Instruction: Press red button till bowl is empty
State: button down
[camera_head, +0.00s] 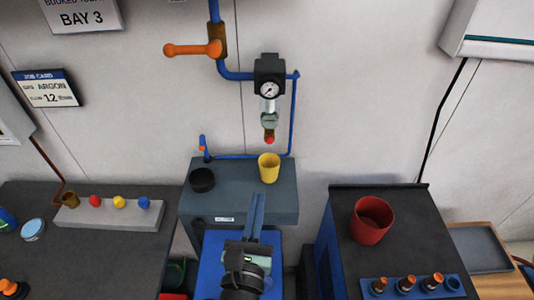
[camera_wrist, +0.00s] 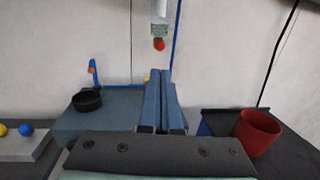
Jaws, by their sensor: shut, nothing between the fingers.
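The red button (camera_head: 269,140) sits at the bottom of the pressure regulator on the wall; it also shows in the wrist view (camera_wrist: 159,44). Just above it is the small bowl (camera_head: 268,131), amber-brown low down in the head view; I cannot tell its exact level. A yellow cup (camera_head: 269,168) stands on the grey bench below the button. It is almost hidden behind my fingers in the wrist view. My gripper (camera_head: 258,198) is shut and empty, its fingers pointing toward the wall, in front of the cup and apart from the button.
A black dish (camera_head: 202,180) stands on the bench (camera_head: 237,201), left of the cup. A red pot (camera_head: 371,220) stands on the right cabinet. A block with coloured balls (camera_head: 107,216) is at left.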

send_near(269, 142)
jog(key=w, duration=0.6)
jog(key=shift+w+d+r+p, duration=0.1)
jog(key=shift+w+d+p, duration=0.2)
jog(key=shift+d+p, duration=0.1)
jog(key=shift+w, duration=0.1)
